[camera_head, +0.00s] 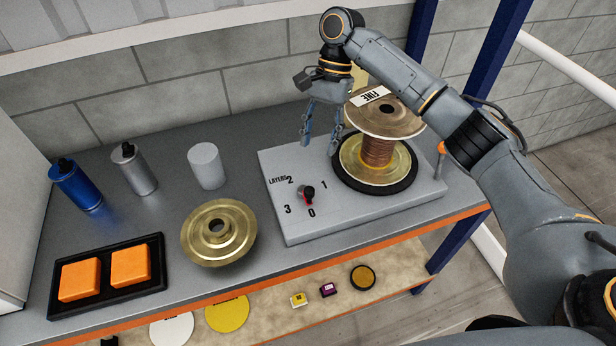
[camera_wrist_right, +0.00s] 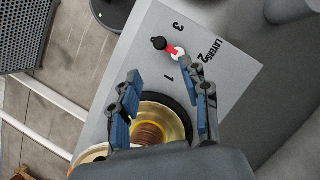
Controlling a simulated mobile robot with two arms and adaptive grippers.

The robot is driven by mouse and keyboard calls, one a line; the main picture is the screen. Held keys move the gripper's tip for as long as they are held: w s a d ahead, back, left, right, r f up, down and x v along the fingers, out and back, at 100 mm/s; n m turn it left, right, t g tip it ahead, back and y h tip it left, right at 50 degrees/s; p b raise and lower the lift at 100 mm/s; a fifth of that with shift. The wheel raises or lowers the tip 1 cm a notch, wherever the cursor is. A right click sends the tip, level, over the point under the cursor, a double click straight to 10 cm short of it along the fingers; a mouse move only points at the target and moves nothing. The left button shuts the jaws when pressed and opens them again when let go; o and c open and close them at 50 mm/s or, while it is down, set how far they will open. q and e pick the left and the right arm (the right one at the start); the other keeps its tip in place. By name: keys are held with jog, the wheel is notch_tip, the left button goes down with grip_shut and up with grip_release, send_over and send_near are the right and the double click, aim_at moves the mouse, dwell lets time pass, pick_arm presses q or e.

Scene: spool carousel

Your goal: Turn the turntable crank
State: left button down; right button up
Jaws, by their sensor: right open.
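The turntable (camera_head: 345,182) is a black-rimmed disc on a grey base (camera_head: 290,225). It bears a brass spool (camera_head: 378,152) wound with copper-coloured wire, with a "FINE" label near its top. A small orange knob (camera_head: 441,147) on a grey stem stands at the base's right edge and looks like the crank; my right arm passes close by it. My right gripper (camera_head: 322,125) is open and empty, pointing down above the base, behind and left of the spool. In the right wrist view its fingers (camera_wrist_right: 167,105) stand apart over the turntable's rim (camera_wrist_right: 180,102). My left gripper is not in view.
A red and black selector (camera_head: 308,193) sits among the numbers 0 to 3. Left on the bench are a brass flange (camera_head: 218,232), a white cylinder (camera_head: 206,166), a grey bottle (camera_head: 134,168), a blue bottle (camera_head: 76,184) and a black tray (camera_head: 107,303) with two orange blocks.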

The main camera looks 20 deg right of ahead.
aim_at(310, 189)
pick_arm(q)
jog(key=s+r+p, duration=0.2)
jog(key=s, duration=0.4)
pick_arm(e)
jog(key=p+x, duration=0.1)
jog(key=x, duration=1)
jog(key=shift+d, duration=0.1)
jog(key=shift+s+f, duration=0.1)
jog(key=shift+f, duration=0.45)
grip_shut()
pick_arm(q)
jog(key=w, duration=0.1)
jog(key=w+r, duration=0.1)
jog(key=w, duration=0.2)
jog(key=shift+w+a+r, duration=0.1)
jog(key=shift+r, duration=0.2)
pick_arm(e)
jog(key=shift+n, duration=0.3)
